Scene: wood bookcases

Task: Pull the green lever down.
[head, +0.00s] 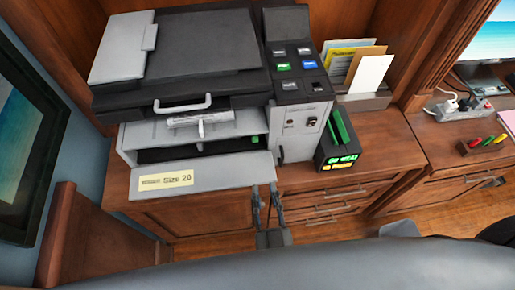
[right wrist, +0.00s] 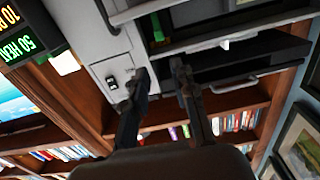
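A small green tab (head: 255,140), possibly the lever, sits at the right end of the printer's dark front opening. It also shows in the right wrist view (right wrist: 157,27). A longer green bar (head: 341,128) stands on a black box with lit displays (head: 338,164) right of the printer (head: 205,60). My right gripper (head: 266,205) is in front of the printer, near the right end of its lowered front panel (head: 225,178). Its two fingers are apart with nothing between them, also in the right wrist view (right wrist: 162,80). It is apart from both green parts. My left gripper is out of view.
A grey control column (head: 303,125) adjoins the opening's right side. An envelope holder (head: 362,99) stands behind the black box. Wooden drawers (head: 325,207) lie below.

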